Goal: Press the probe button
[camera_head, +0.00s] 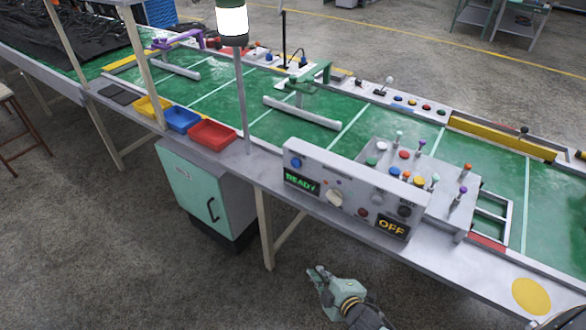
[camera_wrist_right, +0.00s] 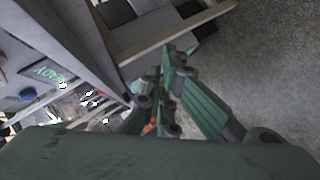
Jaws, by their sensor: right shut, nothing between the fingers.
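A grey control panel (camera_head: 345,187) stands on the near edge of the bench. It bears a green READY display (camera_head: 301,181), an orange OFF display (camera_head: 391,228), a blue button (camera_head: 296,162), a pale knob (camera_head: 334,198), a red button (camera_head: 363,212) and a black one (camera_head: 404,211). Which of these is the probe button I cannot tell. My right gripper (camera_head: 315,272) is shut and empty, in front of and below the panel, apart from it. In the right wrist view its fingers (camera_wrist_right: 163,105) are together, with the READY display at the left. My left gripper is not in view.
A grey box with coloured buttons and levers (camera_head: 415,180) stands behind the panel. Yellow (camera_head: 150,107), blue (camera_head: 182,120) and red bins (camera_head: 212,134) sit to the left. A lamp post (camera_head: 242,95) rises nearby. A teal cabinet (camera_head: 205,190) stands below the bench. The near floor is open.

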